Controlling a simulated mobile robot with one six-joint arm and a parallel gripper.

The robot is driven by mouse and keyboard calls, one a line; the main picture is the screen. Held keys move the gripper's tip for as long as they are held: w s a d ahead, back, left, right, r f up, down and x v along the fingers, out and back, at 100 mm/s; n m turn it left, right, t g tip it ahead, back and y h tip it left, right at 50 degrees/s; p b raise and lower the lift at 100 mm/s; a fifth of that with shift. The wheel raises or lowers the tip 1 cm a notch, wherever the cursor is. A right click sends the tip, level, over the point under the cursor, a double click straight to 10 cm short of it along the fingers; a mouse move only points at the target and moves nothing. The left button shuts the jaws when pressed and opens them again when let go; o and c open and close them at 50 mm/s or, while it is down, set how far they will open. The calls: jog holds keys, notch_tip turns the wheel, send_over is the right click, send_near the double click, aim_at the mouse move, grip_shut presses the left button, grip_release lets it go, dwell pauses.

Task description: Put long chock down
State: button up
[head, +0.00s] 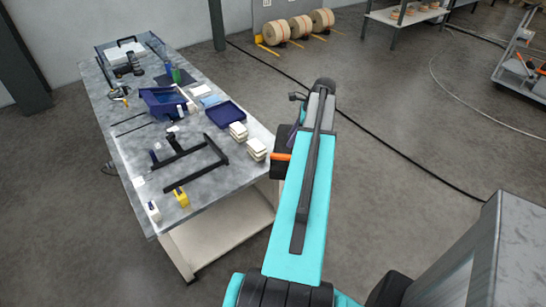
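My teal arm reaches up the middle of the head view, to the right of the workbench. Its wrist end shows beside the bench's right edge, with a dark block and a short orange bar (281,156) sticking out to the left. I cannot tell whether this bar is the long chock or part of my wrist. My gripper's fingertips are hidden, so its opening and any hold do not show. Long yellow-orange strips (267,49) lie on the floor by the kraft rolls (275,32) at the back.
The grey workbench (215,180) holds a black frame (190,155), a blue bin (163,101), a blue tray (225,114), white stacks (256,148) and a yellow item (181,197). A dark cable (370,143) crosses the open floor. A grey cabinet (490,260) stands at lower right.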

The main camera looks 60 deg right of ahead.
jog(key=shift+a+f, duration=0.1)
jog(key=w+a+f+n+g+y, duration=0.1)
jog(key=w+a+f+n+g, duration=0.15)
jog(key=a+f+n, duration=0.6)
jog(key=w+a+f+n+g, duration=0.1)
jog(key=w+a+f, duration=0.4)
jog(key=a, duration=0.9)
jog(key=w+a+f+n+g+y, duration=0.15)
jog(key=a+f+n, duration=0.25)
jog(key=a+f, duration=0.6)
jog(key=s+a+f+n+g+h, duration=0.1)
jog(key=s+a+f+n, duration=0.2)
jog(key=a, duration=0.5)
jog(key=s+a+f+n+g+h, duration=0.1)
jog(key=s+a+f+n+g, duration=0.2)
jog(key=a, duration=0.5)
jog(key=s+a+f+n+h, duration=0.1)
jog(key=s+a+f+n, duration=0.2)
jog(key=s+a+n, duration=0.2)
jog(key=s+a+f+n+g+h, duration=0.1)
jog(key=s+a+f+n, duration=0.1)
jog(key=s+a+n, duration=0.3)
jog(key=shift+s+a+f+n, duration=0.4)
jog(key=shift+s+n, duration=0.25)
jog(key=shift+s, duration=0.35)
jog(key=shift+h, duration=0.25)
jog(key=shift+c, duration=0.6)
jog(key=shift+a, duration=0.15)
